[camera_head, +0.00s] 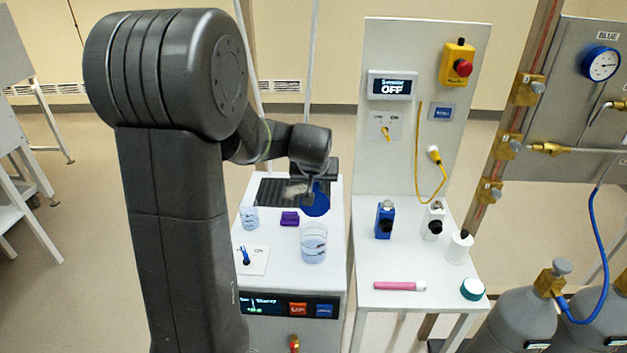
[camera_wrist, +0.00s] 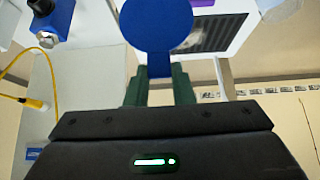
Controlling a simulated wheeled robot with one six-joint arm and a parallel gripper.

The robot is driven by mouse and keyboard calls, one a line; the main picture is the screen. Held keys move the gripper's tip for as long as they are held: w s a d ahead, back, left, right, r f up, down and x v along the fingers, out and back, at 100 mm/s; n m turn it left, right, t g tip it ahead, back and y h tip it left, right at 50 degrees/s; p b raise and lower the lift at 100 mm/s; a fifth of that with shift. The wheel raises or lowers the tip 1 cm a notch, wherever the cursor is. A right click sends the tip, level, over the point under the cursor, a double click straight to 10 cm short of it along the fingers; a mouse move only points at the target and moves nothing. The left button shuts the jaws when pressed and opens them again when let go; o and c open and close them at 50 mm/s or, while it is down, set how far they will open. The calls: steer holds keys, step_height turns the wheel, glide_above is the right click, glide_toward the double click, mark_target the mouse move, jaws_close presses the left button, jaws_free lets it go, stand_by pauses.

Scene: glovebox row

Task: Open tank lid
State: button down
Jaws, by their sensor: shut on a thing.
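The tank lid, a round blue disc with a short tab, shows at the back right of the white bench in the head view (camera_head: 318,204). It fills the top middle of the wrist view (camera_wrist: 157,25). My gripper (camera_head: 311,190) is above the back of the bench. In the wrist view, the green fingers of my gripper (camera_wrist: 159,75) are shut on the lid's tab, one on each side. The dark ribbed tank top (camera_head: 272,190) lies beside the lid. I cannot tell how far the lid is tilted, and the opening under it is hidden.
Two glass beakers (camera_head: 313,243) and a purple block (camera_head: 289,218) stand on the white bench in front of the lid. A side table to the right holds a blue device (camera_head: 384,220), a white bottle (camera_head: 459,247) and a pink tube (camera_head: 399,286). A tall panel (camera_head: 404,60) rises behind it.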

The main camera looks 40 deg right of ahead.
steer(key=shift+w+d+r, duration=0.15)
steer(key=shift+w+d, duration=0.05)
steer(key=shift+w, duration=0.05)
steer(key=c, duration=1.2)
jaws_free()
steer(key=shift+c, duration=0.2)
steer(key=shift+s+a, duration=0.1)
steer(key=b+v, duration=0.2)
steer(key=v, duration=1.1)
steer(key=shift+r, duration=0.25)
steer(key=shift+s, duration=0.1)
steer(key=shift+c, duration=0.2)
